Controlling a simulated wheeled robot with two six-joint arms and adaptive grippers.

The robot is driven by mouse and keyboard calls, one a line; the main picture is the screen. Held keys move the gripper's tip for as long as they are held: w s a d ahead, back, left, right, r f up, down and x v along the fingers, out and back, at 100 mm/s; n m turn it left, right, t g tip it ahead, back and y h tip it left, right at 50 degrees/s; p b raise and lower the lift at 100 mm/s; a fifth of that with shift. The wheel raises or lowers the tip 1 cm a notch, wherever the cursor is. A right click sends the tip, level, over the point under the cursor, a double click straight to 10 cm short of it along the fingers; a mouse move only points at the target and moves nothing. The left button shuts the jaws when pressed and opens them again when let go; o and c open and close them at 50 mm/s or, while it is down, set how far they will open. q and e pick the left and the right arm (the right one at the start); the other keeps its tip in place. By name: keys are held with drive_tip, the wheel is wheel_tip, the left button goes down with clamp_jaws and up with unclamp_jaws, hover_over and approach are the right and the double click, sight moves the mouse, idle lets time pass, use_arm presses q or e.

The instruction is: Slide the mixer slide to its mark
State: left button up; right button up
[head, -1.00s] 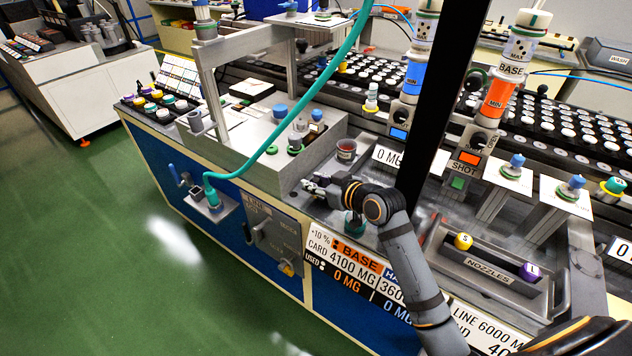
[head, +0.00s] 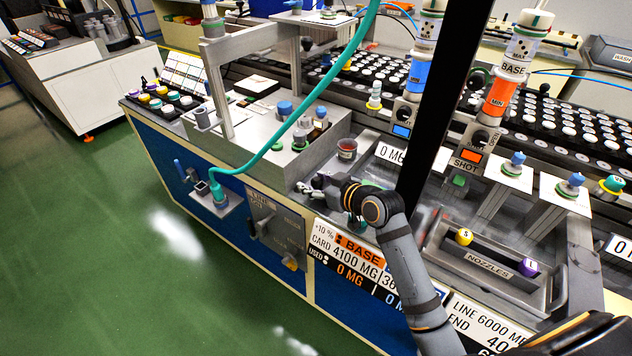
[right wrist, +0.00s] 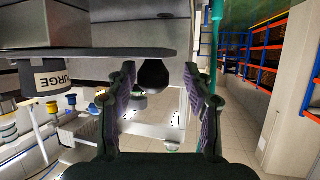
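My right gripper (head: 305,187) is at the front edge of the speaker-parts station, just right of the grey block (head: 262,150). In the right wrist view the gripper (right wrist: 160,95) is open, with its two ridged fingers apart. A dark rounded knob (right wrist: 153,74) shows between the fingers, under a grey plate (right wrist: 90,52). I see no clear contact between the fingers and the knob. Whether this knob belongs to the mixer slide, I cannot tell. The slide's mark is not recognisable in either view. My left gripper is not in view.
A cup with dark red contents (head: 346,148) stands just behind the gripper. A teal hose (head: 310,100) arches over the block. A nozzle tray (head: 488,262) lies to the right. The green floor (head: 90,240) is clear.

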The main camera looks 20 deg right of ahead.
drive_tip(key=shift+d, duration=0.1)
drive_tip(key=shift+s+d+r, duration=0.1)
drive_tip(key=shift+s+d, duration=0.05)
drive_tip(key=shift+s, duration=0.05)
drive_tip(key=v, duration=0.6)
drive_tip(key=shift+s+d, duration=0.1)
drive_tip(key=shift+s+r, duration=0.15)
drive_tip(key=shift+s, duration=0.15)
